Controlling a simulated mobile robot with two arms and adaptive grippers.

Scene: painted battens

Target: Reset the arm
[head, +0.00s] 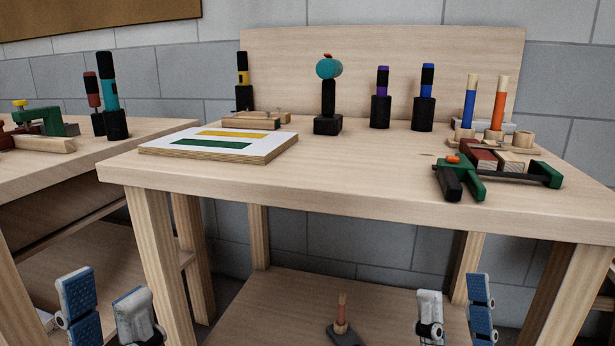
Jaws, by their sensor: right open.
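My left gripper (108,308) shows at the bottom left of the head view, in front of the bench. Its two fingers stand apart with nothing between them. My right gripper (456,308) shows at the bottom right, in front of the lower shelf. Its fingers are also apart and empty. Both grippers are below the level of the bench top (350,185) and touch nothing that I can see. The lower parts of both grippers and my arms are cut off by the frame.
A white board with yellow and green battens (219,144) lies on the bench's left. A green clamp (480,180) holds wood blocks at the right. Several tools stand in black holders along the back. The bench's front middle is clear.

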